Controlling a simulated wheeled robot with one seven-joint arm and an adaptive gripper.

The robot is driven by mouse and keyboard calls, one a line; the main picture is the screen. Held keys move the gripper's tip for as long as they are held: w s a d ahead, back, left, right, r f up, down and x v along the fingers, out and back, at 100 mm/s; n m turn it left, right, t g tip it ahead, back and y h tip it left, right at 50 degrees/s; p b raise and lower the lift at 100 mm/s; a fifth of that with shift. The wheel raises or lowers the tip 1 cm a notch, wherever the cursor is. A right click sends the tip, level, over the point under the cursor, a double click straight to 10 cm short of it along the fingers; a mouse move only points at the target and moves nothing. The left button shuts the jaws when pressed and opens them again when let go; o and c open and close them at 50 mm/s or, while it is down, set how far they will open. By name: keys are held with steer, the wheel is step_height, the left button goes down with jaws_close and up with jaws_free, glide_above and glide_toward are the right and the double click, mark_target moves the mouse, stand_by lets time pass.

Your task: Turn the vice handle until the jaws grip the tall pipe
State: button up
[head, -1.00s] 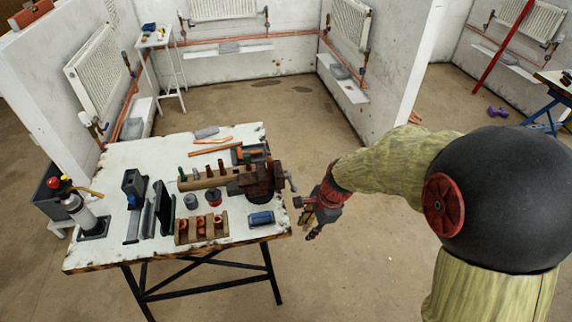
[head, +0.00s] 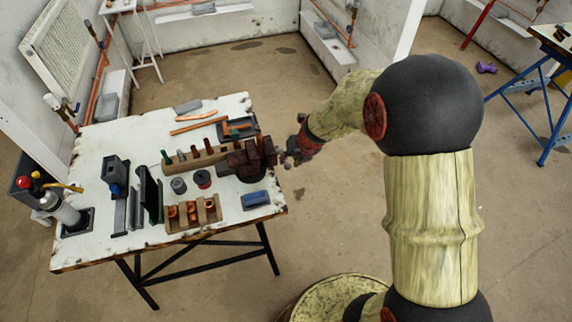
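The brown, rusty vice (head: 250,158) stands at the right edge of the white workbench (head: 92,240). Its handle is at the vice's right end, largely hidden by my gripper. My gripper (head: 292,154) is beside that right end, at about handle height. I cannot tell if it touches the handle, or whether its fingers are open or shut. A row of upright pipe pieces stands in a wooden rack (head: 184,163) left of the vice. I cannot make out which one is the tall pipe or whether any pipe is between the jaws.
On the bench are a block with copper fittings (head: 193,214), a blue box (head: 255,200), small tins (head: 203,178), a dark tray (head: 237,127) and a gas torch (head: 62,209). A blue trestle (head: 548,110) stands far right.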

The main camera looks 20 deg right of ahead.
mark_target(287, 163)
steer(key=b+x, duration=0.2)
steer(key=x, duration=0.3)
steer(key=shift+w+f, duration=0.15)
steer(key=shift+f, duration=0.2)
steer(key=c, duration=0.3)
steer(key=c, duration=0.4)
jaws_close()
